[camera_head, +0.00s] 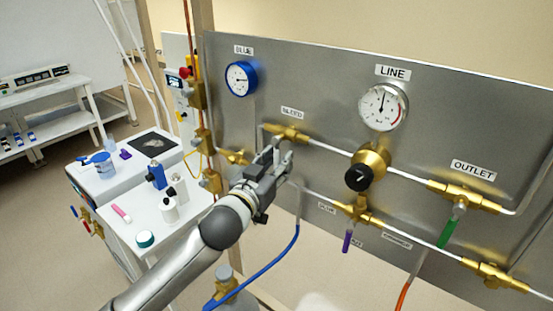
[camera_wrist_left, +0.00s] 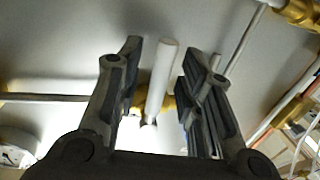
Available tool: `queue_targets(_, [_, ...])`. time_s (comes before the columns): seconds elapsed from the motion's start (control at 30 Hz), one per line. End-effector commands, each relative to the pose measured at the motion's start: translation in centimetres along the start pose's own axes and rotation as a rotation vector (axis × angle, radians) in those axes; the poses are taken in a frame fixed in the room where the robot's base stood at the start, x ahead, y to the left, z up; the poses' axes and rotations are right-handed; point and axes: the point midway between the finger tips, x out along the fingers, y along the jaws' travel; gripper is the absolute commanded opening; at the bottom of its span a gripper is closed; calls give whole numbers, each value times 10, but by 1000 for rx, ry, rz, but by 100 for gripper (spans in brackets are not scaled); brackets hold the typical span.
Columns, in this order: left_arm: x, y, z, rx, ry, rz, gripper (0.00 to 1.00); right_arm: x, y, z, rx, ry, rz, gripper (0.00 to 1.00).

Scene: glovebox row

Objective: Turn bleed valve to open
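The brass bleed valve (camera_head: 285,132) sits on the steel panel under the BLEED label (camera_head: 292,112). My left gripper (camera_head: 278,148) is in front of and just below it, hiding its handle in the head view. In the left wrist view, a pale bar-shaped handle (camera_wrist_left: 163,75) stands between the two spread fingers, with a narrow gap at its right side and a wider one at its left. The brass valve body (camera_wrist_left: 168,103) shows behind it. The left gripper is open. My right gripper is not in view.
A blue gauge (camera_head: 241,79) and a LINE gauge (camera_head: 383,107) are on the panel. A black knob (camera_head: 358,178), purple handle (camera_head: 347,241) and green handle (camera_head: 447,233) are to the right. A blue hose (camera_head: 270,257) hangs below. A cluttered white bench (camera_head: 150,235) stands left.

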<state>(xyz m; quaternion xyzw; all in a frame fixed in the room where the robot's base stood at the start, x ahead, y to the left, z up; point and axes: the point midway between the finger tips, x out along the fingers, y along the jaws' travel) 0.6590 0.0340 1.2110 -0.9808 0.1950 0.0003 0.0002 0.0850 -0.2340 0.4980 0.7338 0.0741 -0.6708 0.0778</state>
Motion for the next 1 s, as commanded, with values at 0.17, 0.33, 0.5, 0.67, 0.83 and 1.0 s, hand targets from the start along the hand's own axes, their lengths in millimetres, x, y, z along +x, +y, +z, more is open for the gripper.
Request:
queue_targets(0.17, [2, 0, 0, 0, 0, 0, 35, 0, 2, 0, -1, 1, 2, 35])
queue_targets(0.33, [2, 0, 0, 0, 0, 0, 29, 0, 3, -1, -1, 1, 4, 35])
queue_targets(0.5, [2, 0, 0, 0, 0, 0, 8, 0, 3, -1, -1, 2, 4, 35])
queue_targets(0.67, [2, 0, 0, 0, 0, 0, 0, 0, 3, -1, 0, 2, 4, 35])
queue_targets(0.83, [2, 0, 0, 0, 0, 0, 0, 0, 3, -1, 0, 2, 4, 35])
queue_targets(1.0, [1, 1, 0, -18, -4, 0, 0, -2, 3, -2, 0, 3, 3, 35])
